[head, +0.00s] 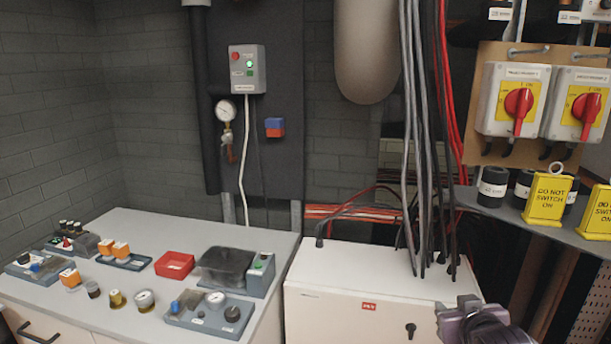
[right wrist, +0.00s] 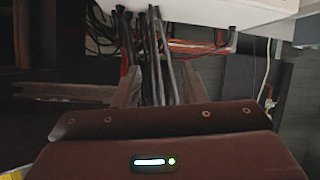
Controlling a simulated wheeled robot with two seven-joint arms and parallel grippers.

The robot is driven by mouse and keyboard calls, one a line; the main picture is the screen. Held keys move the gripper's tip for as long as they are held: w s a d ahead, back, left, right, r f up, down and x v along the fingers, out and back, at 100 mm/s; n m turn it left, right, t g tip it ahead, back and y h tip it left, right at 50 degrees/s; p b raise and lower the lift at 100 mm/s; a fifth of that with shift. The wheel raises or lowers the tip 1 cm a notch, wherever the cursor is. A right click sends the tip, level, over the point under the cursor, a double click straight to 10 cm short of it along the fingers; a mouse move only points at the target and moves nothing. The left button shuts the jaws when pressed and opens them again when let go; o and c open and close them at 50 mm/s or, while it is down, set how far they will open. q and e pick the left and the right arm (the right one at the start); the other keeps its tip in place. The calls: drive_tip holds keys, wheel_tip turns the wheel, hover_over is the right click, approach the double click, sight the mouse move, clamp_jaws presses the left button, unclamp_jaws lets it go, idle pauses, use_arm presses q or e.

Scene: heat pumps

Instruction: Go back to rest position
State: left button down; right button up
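My right gripper (head: 468,312) shows at the lower right edge of the head view, in front of the white cabinet (head: 372,275). In the right wrist view its two fingers stand apart with a gap between them (right wrist: 158,88). Dark cables (right wrist: 153,50) show through that gap, further off, and nothing is seen held. My left gripper is not in the head view.
Rotary switches (head: 518,103) hang at upper right above a shelf (head: 482,213) with yellow signs (head: 547,198). Cables (head: 415,150) run down to the cabinet.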

drive_tip(key=s+a+f+n+g+y, duration=0.1)
drive_tip(key=s+a+f+g, duration=0.35)
drive_tip(key=s+f, duration=0.55)
drive_tip(key=s+a+f+n+g+y, duration=0.1)
drive_tip(key=s+a+f+g, duration=0.4)
drive_tip(key=s, duration=0.9)
drive_tip(key=s+f+g, duration=0.1)
drive_tip(key=s+f, duration=0.1)
drive_tip(key=f, duration=1.5)
drive_tip(key=s+f, duration=0.2)
drive_tip(key=f, duration=1.5)
drive_tip(key=s+d+f+g, duration=0.1)
drive_tip(key=s+d+f, duration=0.2)
drive_tip(key=s+f, duration=1.2)
drive_tip(key=s, duration=0.3)
drive_tip(key=shift+d+f, duration=0.15)
drive_tip(key=shift+f, duration=0.2)
